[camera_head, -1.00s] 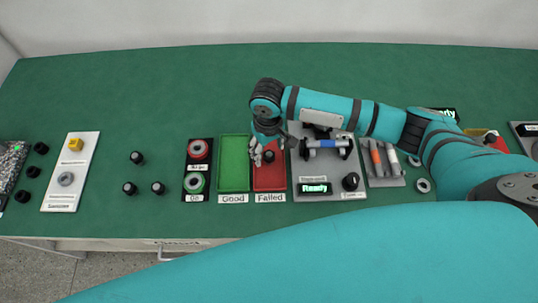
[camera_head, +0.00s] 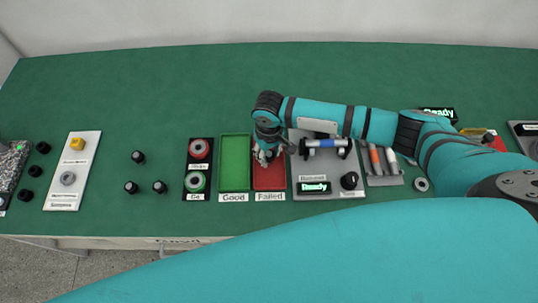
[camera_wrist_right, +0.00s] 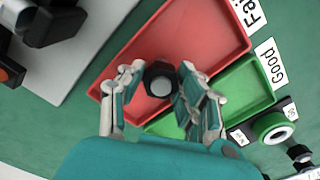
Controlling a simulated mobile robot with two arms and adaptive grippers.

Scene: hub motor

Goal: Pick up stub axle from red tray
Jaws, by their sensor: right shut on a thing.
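The red tray (camera_head: 270,182), labelled "Failed", lies in the middle of the table. My right gripper (camera_head: 265,157) is down over the far part of this tray in the head view. In the right wrist view my right gripper (camera_wrist_right: 168,85) has its two fingers on either side of the stub axle (camera_wrist_right: 160,82), a dark round part with a light grey centre. The gripper is shut on it, inside the red tray (camera_wrist_right: 205,45). In the head view the hand mostly hides the stub axle. My left gripper is not in view.
The empty green tray (camera_head: 234,165), labelled "Good", adjoins the red tray on its left. A panel with red and green buttons (camera_head: 197,168) stands further left. A grey fixture (camera_head: 320,172) with a display sits right of the red tray. Several black parts (camera_head: 138,157) stand on open table.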

